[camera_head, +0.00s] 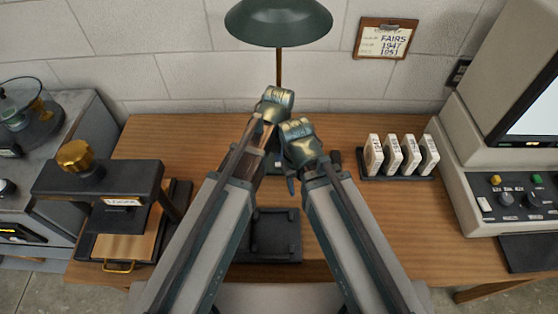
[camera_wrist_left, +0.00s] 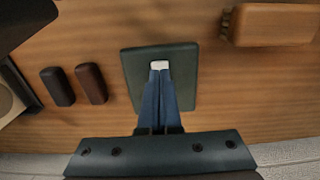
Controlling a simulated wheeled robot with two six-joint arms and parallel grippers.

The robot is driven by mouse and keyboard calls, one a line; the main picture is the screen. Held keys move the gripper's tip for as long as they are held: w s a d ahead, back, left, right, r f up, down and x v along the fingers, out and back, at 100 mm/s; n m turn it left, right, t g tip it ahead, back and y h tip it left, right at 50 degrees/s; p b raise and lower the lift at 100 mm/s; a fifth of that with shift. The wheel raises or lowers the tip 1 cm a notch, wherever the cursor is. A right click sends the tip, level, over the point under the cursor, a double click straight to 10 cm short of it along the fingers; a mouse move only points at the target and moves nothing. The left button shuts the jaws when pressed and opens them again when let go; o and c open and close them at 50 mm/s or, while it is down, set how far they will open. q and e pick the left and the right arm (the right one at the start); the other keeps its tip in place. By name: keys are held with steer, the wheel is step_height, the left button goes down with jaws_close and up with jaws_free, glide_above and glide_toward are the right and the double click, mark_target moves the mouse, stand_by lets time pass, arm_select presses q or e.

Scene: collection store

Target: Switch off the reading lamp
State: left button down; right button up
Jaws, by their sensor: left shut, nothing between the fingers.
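The reading lamp has a dark green shade (camera_head: 278,24) on a thin brass stem, at the back middle of the desk. In the left wrist view its green base plate (camera_wrist_left: 134,72) lies on the wood with a small white switch (camera_wrist_left: 160,65) on it. My left gripper (camera_wrist_left: 160,73) is shut and empty, its tips over the base right at the switch. I cannot tell whether they touch it. In the head view my arms hide most of the base. My right gripper (camera_head: 291,184) is only partly seen beside the left one, its fingers unclear. The bulb is hidden.
A rack of white cards (camera_head: 398,156) and a grey console (camera_head: 510,190) stand at right. A black press (camera_head: 100,185) stands at left, and a black tray (camera_head: 274,225) lies in front. In the wrist view a brown block (camera_wrist_left: 275,25) and two dark oblong pieces (camera_wrist_left: 90,84) flank the base.

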arm_select(q)
steer(key=shift+f+b, duration=0.95)
arm_select(e)
steer(key=shift+f, duration=0.95)
arm_select(q)
steer(key=shift+r, duration=0.1)
arm_select(e)
steer(key=shift+r, duration=0.15)
arm_select(q)
step_height(320, 180, up, 7)
steer(key=p, duration=0.7)
arm_select(e)
step_height(320, 180, up, 7)
arm_select(q)
steer(key=s+a+m+y, duration=0.1)
steer(key=s+a+m, duration=0.2)
steer(key=s+a, duration=0.3)
steer(key=s, duration=0.5)
steer(key=shift+m, duration=0.4)
